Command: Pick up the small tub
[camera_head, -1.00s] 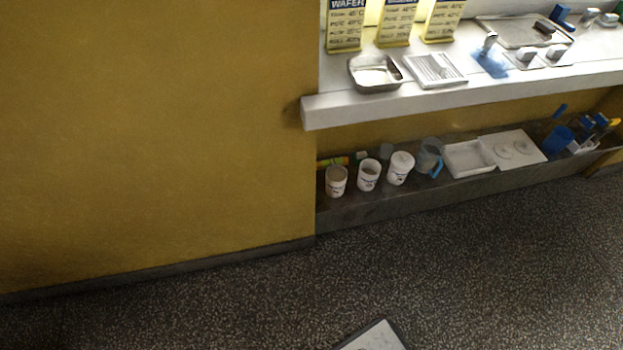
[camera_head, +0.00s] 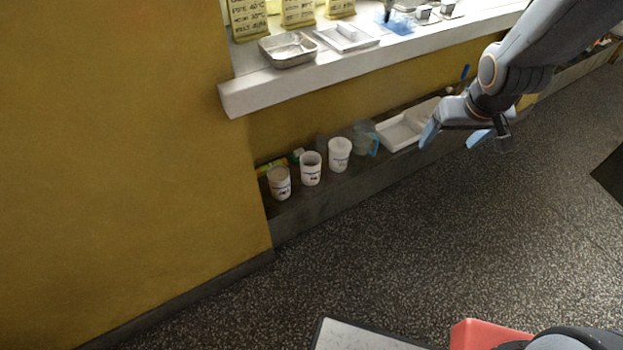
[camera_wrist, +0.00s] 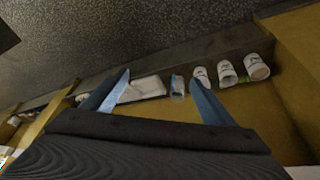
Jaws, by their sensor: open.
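Three white tubs with dark print stand in a row on the low ledge: a left one (camera_head: 279,183), a middle one (camera_head: 311,169) and a right one (camera_head: 340,154). Their sizes look close, so I cannot tell which is the small tub. The left and middle ones look open on top; the right one looks lidded. In the wrist view the tubs (camera_wrist: 257,68) are at the right, one partly behind a finger. My gripper (camera_head: 456,137) is open and empty, with blue fingers, right of the tubs and apart from them. It also shows in the wrist view (camera_wrist: 160,82).
A clear jug with a blue handle (camera_head: 365,139) and a white tray (camera_head: 402,131) stand on the ledge right of the tubs. A white counter (camera_head: 300,82) overhangs the ledge, bearing a metal pan (camera_head: 287,50). The speckled floor (camera_head: 400,230) in front is clear.

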